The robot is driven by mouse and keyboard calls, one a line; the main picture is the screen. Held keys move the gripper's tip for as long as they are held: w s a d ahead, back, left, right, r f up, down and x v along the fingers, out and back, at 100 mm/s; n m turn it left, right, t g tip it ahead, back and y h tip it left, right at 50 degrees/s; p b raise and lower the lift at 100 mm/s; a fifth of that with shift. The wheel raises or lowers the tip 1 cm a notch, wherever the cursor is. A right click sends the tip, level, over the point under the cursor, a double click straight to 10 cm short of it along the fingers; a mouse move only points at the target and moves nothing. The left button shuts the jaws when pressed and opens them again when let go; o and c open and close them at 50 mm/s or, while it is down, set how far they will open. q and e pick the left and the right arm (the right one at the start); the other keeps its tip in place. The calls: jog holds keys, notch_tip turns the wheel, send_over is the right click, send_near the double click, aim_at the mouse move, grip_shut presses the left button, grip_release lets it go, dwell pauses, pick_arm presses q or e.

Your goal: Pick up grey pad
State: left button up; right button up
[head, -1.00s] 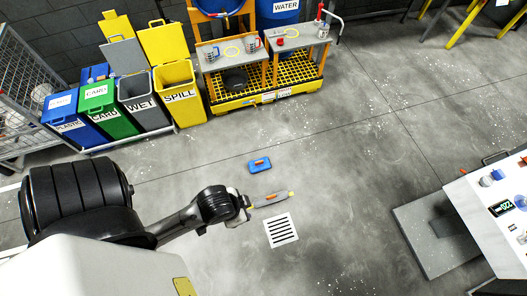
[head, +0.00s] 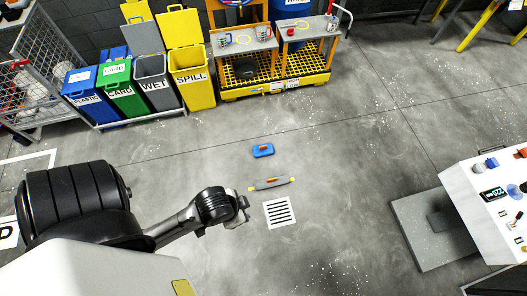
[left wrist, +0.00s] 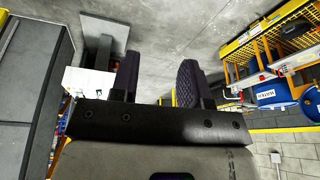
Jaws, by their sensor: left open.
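The grey pad (head: 264,186) lies on the concrete floor in the head view. It is a flat grey strip with yellow ends and an orange part on top. My left gripper (head: 243,216) is below and left of the pad, apart from it in the picture, in front of the floor. In the left wrist view its two dark fingers (left wrist: 157,80) stand apart with nothing between them, so it is open and empty. The pad cannot be made out in the left wrist view. My right gripper is not in view.
A blue pad (head: 263,150) lies beyond the grey one. Labelled bins (head: 192,85) and a yellow spill stand (head: 275,75) line the back. A white control console (head: 487,205) stands right. The floor between is clear.

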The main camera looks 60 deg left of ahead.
pick_arm(q)
jog(key=shift+o, duration=0.5)
jog(key=o, duration=0.8)
jog(key=shift+d, duration=0.3)
jog(key=shift+c, duration=0.2)
jog(key=shift+o, duration=1.2)
jog(key=shift+a, duration=0.1)
